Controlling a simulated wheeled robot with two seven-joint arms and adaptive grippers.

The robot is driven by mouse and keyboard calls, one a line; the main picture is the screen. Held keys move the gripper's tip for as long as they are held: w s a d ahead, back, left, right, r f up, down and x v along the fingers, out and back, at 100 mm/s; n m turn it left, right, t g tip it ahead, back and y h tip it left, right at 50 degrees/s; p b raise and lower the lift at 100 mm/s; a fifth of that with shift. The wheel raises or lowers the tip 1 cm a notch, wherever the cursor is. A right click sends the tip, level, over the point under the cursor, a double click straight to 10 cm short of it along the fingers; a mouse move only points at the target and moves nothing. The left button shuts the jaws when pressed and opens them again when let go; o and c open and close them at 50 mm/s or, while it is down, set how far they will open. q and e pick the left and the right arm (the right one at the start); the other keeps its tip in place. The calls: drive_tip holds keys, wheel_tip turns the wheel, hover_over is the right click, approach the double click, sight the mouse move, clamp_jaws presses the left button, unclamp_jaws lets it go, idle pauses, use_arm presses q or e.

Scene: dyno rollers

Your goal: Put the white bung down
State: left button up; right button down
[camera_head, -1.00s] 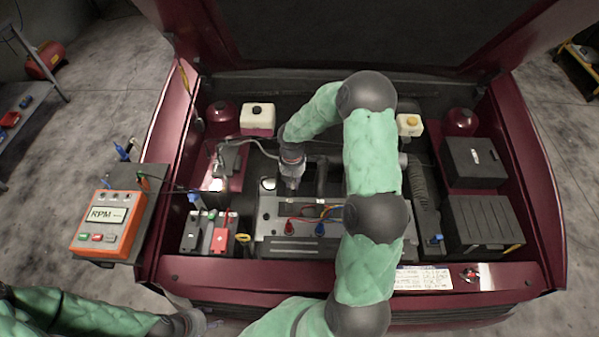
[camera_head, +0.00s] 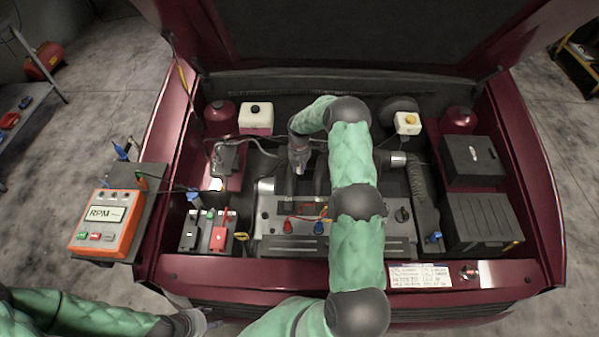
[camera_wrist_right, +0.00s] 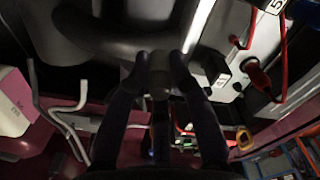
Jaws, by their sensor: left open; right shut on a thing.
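My right gripper (camera_head: 299,168) reaches down into the engine bay, behind the grey engine cover (camera_head: 265,222). In the right wrist view its dark fingers (camera_wrist_right: 160,62) are shut on a small, blunt, greyish piece, the white bung (camera_wrist_right: 160,80), dim in the shade. The bung is hidden in the head view. I cannot tell whether it touches anything below. My left gripper (camera_head: 203,322) is open at the lower left, in front of the car and away from the bay, only partly in view.
An orange RPM meter (camera_head: 105,223) stands at the left. White-topped reservoirs (camera_head: 256,118), hoses and black boxes (camera_head: 472,160) surround the bay. The raised hood (camera_head: 340,35) overhangs the back.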

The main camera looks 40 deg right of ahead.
sight(299, 172)
drive_tip(key=shift+w+d+f, duration=0.1)
drive_tip(key=shift+f, duration=1.6)
drive_tip(key=shift+f, duration=0.15)
drive_tip(key=c, duration=1.1)
unclamp_jaws()
wheel_tip(299, 172, up, 12)
drive_tip(key=shift+r, duration=0.15)
